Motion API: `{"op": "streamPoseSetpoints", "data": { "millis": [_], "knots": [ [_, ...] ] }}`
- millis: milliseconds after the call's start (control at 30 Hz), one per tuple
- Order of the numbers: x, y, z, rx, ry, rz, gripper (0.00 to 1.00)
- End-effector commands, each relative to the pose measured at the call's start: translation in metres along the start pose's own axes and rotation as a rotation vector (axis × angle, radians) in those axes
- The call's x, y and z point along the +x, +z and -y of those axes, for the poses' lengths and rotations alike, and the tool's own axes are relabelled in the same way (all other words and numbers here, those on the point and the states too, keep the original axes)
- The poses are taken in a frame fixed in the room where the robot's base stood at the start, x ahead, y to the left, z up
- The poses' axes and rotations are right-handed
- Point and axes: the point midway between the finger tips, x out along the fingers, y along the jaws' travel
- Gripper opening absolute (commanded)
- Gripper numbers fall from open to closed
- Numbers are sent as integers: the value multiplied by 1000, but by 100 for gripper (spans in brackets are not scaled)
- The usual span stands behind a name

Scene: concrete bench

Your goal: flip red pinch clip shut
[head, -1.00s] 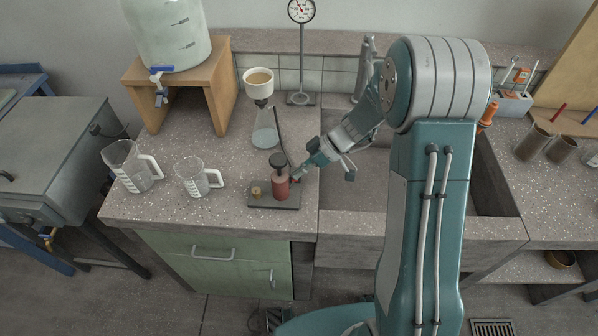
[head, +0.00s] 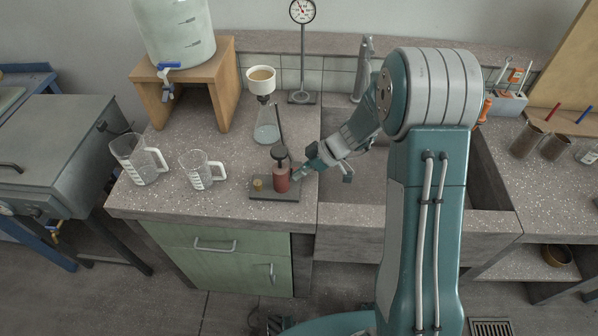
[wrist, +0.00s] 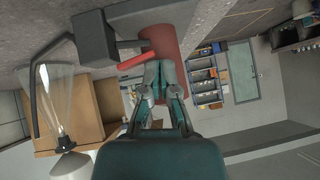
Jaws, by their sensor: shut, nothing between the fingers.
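A red lever, which looks like the pinch clip (wrist: 138,61), sticks out beside the red cylinder (wrist: 163,40) in the wrist view. I cannot make out the clip in the head view. My gripper (head: 297,173) is at the cylinder's right side. In the wrist view my gripper (wrist: 161,67) is shut and empty, its fingertips in front of the cylinder and close to the lever. Whether they touch is unclear.
Two measuring jugs (head: 138,160) (head: 203,171) stand to the left. A wooden stand (head: 223,85) holds a big water vessel. The sink basin (head: 345,187) lies to the right.

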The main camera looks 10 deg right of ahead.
Motion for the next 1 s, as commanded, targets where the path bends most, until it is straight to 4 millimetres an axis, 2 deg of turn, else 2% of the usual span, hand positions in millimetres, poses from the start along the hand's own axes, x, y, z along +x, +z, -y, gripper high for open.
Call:
{"op": "streamPoseSetpoints", "data": {
  "millis": [300,700,1000],
  "knots": [
    [0,1,0,0,0,0,0],
    [-5,-5,-12,0,0,0,0],
    [-6,-6,-12,0,0,0,0]
  ]
}}
